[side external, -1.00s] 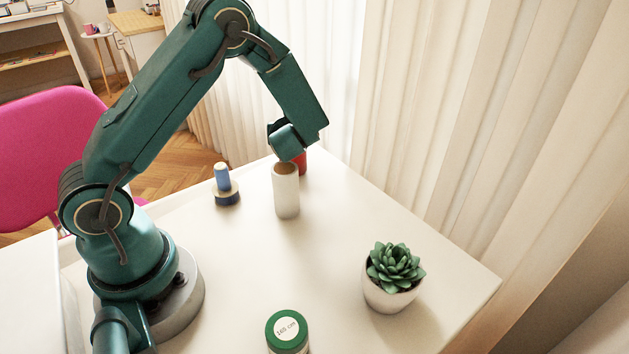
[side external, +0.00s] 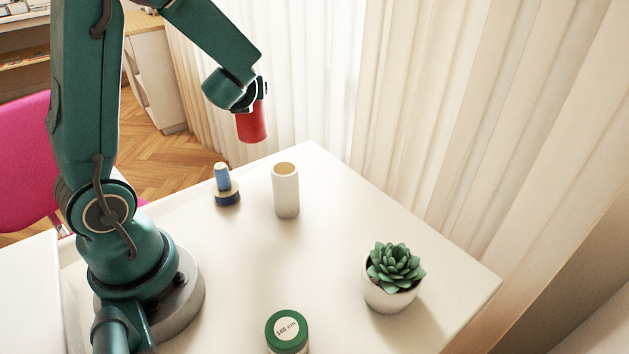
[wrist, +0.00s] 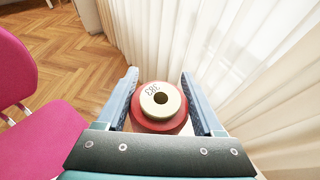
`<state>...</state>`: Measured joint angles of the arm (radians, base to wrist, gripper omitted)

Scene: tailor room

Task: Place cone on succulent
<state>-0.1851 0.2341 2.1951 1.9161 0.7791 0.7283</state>
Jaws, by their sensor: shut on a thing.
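A red cone (side external: 252,125) of thread is held by my gripper (side external: 262,88) in the air above the far edge of the table. In the wrist view the red cone (wrist: 160,106) sits between the two fingers of my gripper (wrist: 160,98), its pale numbered end facing the camera. The gripper is shut on it. The green succulent (side external: 395,265) stands in a white pot (side external: 392,296) at the right of the table, well apart from the cone. The succulent is out of the wrist view.
A white spool (side external: 287,194) and a blue spool on a dark round base (side external: 226,188) stand at the table's back. Pale curtains (side external: 450,110) hang behind.

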